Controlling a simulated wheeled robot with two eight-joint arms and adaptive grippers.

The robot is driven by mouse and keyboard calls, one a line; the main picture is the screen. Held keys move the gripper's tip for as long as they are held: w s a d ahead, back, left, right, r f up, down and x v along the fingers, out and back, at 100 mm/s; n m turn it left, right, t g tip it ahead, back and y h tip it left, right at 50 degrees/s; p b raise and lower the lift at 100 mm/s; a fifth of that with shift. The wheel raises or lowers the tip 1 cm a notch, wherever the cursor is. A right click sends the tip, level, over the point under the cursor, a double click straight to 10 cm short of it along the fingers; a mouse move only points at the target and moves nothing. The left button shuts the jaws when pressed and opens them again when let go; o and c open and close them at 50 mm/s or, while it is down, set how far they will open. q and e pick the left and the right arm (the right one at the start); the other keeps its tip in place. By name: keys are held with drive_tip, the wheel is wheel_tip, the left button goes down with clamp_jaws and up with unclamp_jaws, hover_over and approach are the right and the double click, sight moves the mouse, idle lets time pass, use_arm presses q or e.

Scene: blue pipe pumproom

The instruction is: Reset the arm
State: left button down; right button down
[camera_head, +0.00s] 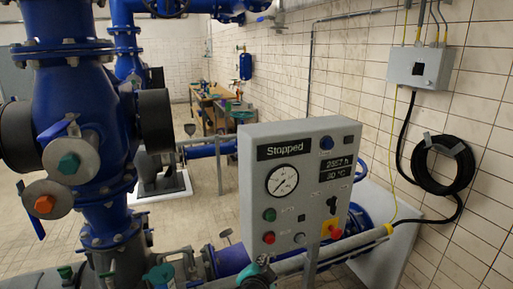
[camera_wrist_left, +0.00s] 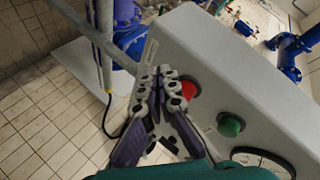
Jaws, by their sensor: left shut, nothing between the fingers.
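My left gripper (camera_head: 262,262) shows at the bottom of the head view, just below the lower left corner of the grey control box (camera_head: 348,150). In the left wrist view its fingers (camera_wrist_left: 160,78) are shut with nothing between them. The fingertips appear close beside the red button (camera_wrist_left: 188,90); I cannot tell whether they touch the box. The red button also shows in the head view (camera_head: 268,237), with a green button (camera_head: 269,215) above it. The box's display reads "Stopped". My right gripper is not in view.
A round gauge (camera_head: 282,180) and a red-and-yellow switch (camera_head: 332,229) sit on the box. Large blue pipework (camera_head: 75,100) stands at the left. A grey pipe (camera_head: 345,243) runs below the box. A coiled black hose (camera_head: 442,165) hangs on the tiled wall.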

use_arm(q)
drive_tip(key=s+a+f+n+g+y, duration=0.1)
drive_tip(key=s+a+n+g, duration=0.15)
drive_tip(key=s+a, duration=0.4)
drive_tip(key=s+a+f+n+g+y, duration=0.1)
drive_tip(key=s+a+f+n+y, duration=0.2)
drive_tip(key=a, duration=0.6)
drive_tip(key=s+a+f+n+g, duration=0.1)
drive_tip(key=s+a+n, duration=0.1)
drive_tip(key=s, duration=0.4)
drive_tip(key=s+a+f+n+g+h, duration=0.1)
drive_tip(key=s+a+f+n, duration=0.1)
drive_tip(key=s, duration=0.4)
drive_tip(key=shift+a+f+n+b, duration=0.15)
drive_tip(key=shift+a+n+b, duration=0.2)
drive_tip(key=shift+a+n, duration=0.35)
drive_tip(key=shift+d, duration=0.1)
